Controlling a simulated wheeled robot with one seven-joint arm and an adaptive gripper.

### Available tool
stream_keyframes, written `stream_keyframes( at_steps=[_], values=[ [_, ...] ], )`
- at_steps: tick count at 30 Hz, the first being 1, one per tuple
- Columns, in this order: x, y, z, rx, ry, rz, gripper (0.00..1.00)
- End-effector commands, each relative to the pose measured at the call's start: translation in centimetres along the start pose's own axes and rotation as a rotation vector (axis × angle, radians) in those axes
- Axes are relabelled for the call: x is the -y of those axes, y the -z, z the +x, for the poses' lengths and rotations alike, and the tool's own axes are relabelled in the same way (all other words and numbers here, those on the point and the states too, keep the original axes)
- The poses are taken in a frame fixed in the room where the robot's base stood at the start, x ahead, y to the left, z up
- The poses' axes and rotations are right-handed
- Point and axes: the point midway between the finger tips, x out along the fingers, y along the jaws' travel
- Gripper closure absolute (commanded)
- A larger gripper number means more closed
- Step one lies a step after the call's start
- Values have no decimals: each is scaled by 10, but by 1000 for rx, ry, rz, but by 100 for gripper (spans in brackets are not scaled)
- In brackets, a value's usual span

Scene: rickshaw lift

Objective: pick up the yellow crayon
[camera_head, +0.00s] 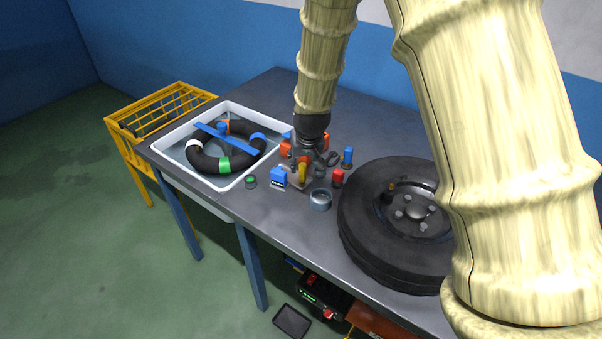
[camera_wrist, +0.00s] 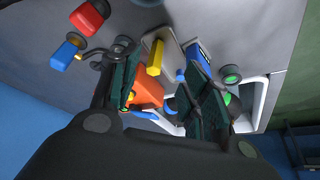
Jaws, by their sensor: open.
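The yellow crayon (camera_wrist: 155,57) shows in the wrist view as a short yellow bar between my two fingertips, nearer the left one. It also shows in the head view (camera_head: 303,172), partly hidden by my gripper. My gripper (camera_wrist: 162,76) is open, with dark green finger pads on either side of the crayon's line. In the head view my gripper (camera_head: 305,168) points down over the small items on the grey workbench (camera_head: 290,230). I cannot tell how far the fingertips are above the crayon.
A white basin (camera_head: 166,137) with a black inner tube is left of my gripper, and a large wheel (camera_head: 375,245) is right. A blue box (camera_head: 279,177), a metal ring (camera_head: 321,200), a red item (camera_head: 338,178) and an orange object (camera_wrist: 148,91) crowd close by.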

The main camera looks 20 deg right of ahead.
Motion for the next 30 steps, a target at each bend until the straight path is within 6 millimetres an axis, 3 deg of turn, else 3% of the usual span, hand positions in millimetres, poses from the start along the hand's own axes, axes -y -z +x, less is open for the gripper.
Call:
stream_keyframes(
  at_steps=[12, 23, 30],
  values=[
    [1, 1, 40, 2, 1, -1, 53],
    [1, 5, 53, 1, 1, -2, 53],
    [-2, 12, 73, 2, 1, -2, 53]
  ],
)
